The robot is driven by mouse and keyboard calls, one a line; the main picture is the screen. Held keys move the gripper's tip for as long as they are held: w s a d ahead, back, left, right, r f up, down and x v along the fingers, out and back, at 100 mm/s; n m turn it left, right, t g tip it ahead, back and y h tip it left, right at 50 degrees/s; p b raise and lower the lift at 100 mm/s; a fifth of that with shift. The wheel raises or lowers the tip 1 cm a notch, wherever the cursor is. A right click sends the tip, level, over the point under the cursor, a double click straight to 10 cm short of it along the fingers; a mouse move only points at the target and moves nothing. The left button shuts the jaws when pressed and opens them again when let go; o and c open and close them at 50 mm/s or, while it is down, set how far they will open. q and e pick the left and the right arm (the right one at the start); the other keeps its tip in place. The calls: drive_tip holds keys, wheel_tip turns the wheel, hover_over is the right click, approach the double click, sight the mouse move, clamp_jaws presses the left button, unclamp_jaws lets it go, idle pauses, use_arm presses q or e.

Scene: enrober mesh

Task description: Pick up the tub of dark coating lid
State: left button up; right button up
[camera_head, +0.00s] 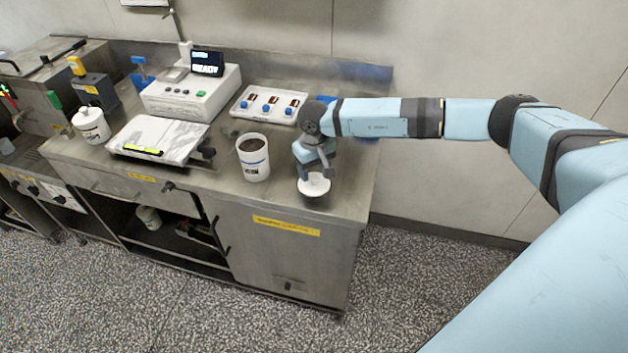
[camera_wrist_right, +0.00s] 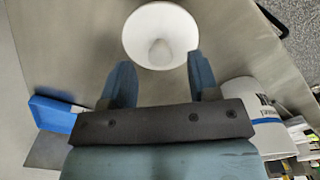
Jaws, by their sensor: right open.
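The lid (camera_head: 314,186) is a white round disc lying on the steel counter near its front right corner. In the right wrist view the lid (camera_wrist_right: 143,36) shows a small knob at its middle, at the top of the picture. My right gripper (camera_head: 317,170) is right above the lid in the head view. In the wrist view the gripper (camera_wrist_right: 161,72) is open, its blue fingertips either side of the lid's near edge; whether they touch it I cannot tell. The tub of dark coating (camera_head: 254,171) stands uncovered left of the lid, dark inside. My left gripper is not in view.
Behind the gripper is a white tray (camera_head: 246,112) with blue and brown pieces. The counter's right end is clear.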

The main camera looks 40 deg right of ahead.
wheel_tip(320, 180, down, 2)
drive_tip(key=shift+f, duration=0.15)
drive_tip(key=c, duration=1)
drive_tip(key=shift+r, duration=0.2)
